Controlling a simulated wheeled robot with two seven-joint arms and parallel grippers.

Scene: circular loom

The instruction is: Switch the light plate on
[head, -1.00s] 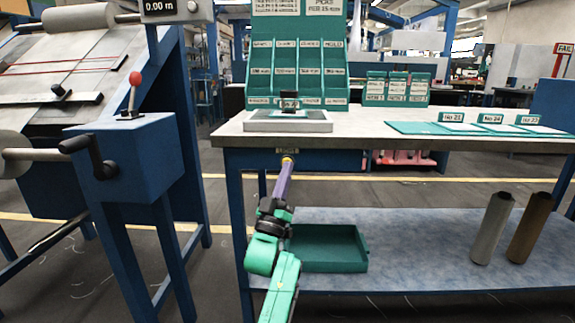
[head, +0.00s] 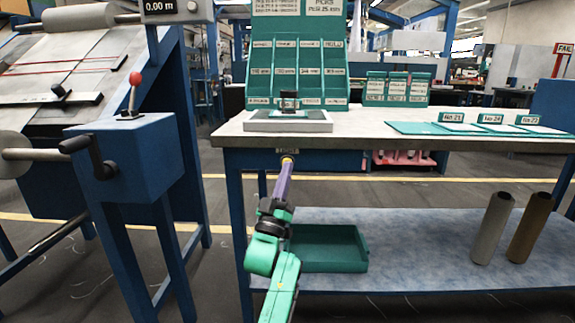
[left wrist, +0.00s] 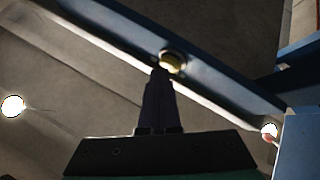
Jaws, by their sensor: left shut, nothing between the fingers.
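The light plate (head: 265,126), a flat pale-grey slab with a small dark block on it, lies near the front left of the bench top. I cannot tell whether it is lit. A round yellow button (left wrist: 173,62) sits on the blue rail under the bench's front edge; it also shows in the head view (head: 287,159). My left gripper (head: 286,165) is shut and empty, its purple fingers pointing up at the button. In the left wrist view the fingertips (left wrist: 161,74) overlap the button's lower edge; I cannot tell whether they touch it. My right gripper is out of view.
The bench top (head: 360,130) holds a teal card rack (head: 297,75) and teal folders (head: 415,128). A teal tray (head: 330,248) and two rolls (head: 493,228) stand on the lower shelf. A blue machine with a crank (head: 105,165) stands at left.

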